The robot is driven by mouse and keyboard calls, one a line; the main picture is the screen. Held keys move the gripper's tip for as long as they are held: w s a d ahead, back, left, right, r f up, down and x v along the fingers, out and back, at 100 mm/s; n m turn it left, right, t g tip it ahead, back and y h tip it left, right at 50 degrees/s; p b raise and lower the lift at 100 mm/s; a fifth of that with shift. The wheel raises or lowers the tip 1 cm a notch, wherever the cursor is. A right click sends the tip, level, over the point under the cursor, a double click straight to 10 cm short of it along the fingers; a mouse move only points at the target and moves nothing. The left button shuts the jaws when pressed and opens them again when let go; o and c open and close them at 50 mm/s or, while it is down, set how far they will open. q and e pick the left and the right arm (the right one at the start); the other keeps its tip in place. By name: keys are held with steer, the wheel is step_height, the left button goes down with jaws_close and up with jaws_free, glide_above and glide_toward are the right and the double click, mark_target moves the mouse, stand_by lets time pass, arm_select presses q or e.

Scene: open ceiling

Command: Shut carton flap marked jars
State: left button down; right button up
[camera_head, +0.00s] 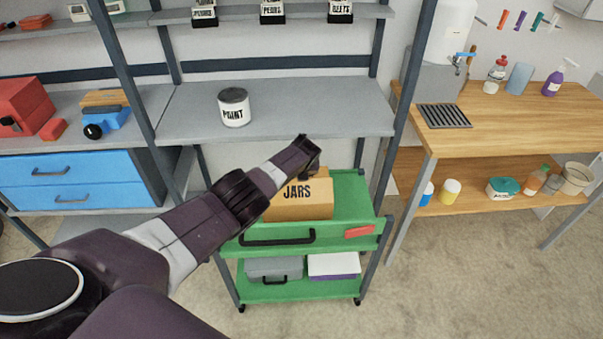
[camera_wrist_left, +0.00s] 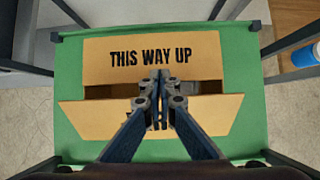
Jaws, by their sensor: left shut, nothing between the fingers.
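The cardboard carton marked JARS (camera_head: 297,198) stands on the green cart's top tray (camera_head: 350,205). In the left wrist view I look down on it. A flap printed THIS WAY UP (camera_wrist_left: 110,62) lies at its far side, and a second tan panel (camera_wrist_left: 90,115) lies at its near side. A dark gap shows between them on both sides of my fingers. My left gripper (camera_head: 308,168) is shut and empty, above the carton, and also shows in the wrist view (camera_wrist_left: 160,78). I cannot tell whether its tips touch the flap. My right gripper is out of view.
A grey shelf with a PAINT can (camera_head: 234,108) is behind and above the cart. A wooden workbench (camera_head: 510,120) stands to the right. A grey case (camera_head: 273,268) and a white-and-purple box (camera_head: 334,265) sit on the cart's lower tray.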

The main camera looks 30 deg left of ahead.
arm_select(q)
steer(key=shift+s+r, duration=0.1)
stand_by(0.3)
stand_by(0.3)
stand_by(0.4)
steer(key=shift+r+p, duration=0.7)
steer(key=shift+r, duration=0.1)
steer(key=shift+r, duration=0.1)
